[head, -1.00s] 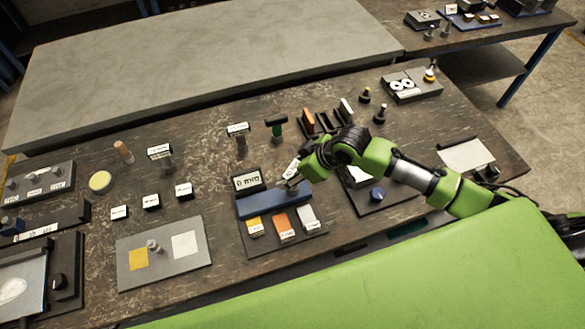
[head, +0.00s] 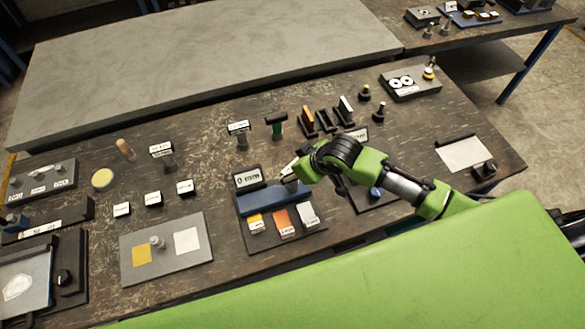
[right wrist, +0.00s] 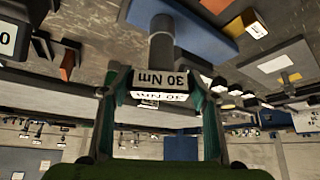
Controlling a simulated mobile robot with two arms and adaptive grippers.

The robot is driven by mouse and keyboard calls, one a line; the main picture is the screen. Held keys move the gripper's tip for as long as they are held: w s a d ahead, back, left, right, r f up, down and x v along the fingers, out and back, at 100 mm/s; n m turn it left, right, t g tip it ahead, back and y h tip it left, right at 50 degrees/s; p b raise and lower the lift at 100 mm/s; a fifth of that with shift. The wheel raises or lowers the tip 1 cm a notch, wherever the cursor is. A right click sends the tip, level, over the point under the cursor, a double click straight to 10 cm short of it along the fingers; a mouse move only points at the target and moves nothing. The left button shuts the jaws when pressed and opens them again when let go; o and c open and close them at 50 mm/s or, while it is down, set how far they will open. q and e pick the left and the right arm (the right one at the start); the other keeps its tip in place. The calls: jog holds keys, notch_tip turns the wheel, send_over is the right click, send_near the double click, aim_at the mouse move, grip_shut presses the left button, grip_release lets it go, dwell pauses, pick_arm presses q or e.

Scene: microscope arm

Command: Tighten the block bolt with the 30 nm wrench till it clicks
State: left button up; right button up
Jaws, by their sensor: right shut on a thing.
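My right gripper (right wrist: 160,82) is shut on the 30 Nm wrench (right wrist: 162,52), whose white label reads "30 Nm" upside down in the right wrist view. The wrench's grey shaft points away from the fingers, toward a blue block (right wrist: 185,18). In the head view, my right gripper (head: 291,178) is at the right end of this blue block (head: 262,201). The gripper and arm hide most of the wrench there. I cannot tell whether the shaft touches the block, and no bolt head shows clearly. My left gripper is not in view.
Yellow, orange and white pieces lie in front of the blue block on a dark plate (head: 262,241). Two labelled upright tools (head: 167,160) (head: 241,138) stand behind it. A grey plate (head: 196,265) lies to the left. A slotted rack (head: 325,122) stands behind the arm.

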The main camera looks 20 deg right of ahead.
jog(key=shift+m+t+h, duration=0.3)
jog(key=shift+m+h, duration=0.4)
jog(key=shift+m, duration=0.6)
jog(key=shift+a, duration=0.1)
jog(key=shift+m+h, duration=0.7)
jog(key=shift+m, duration=0.5)
jog(key=shift+m+h, duration=0.5)
jog(key=shift+m, duration=0.3)
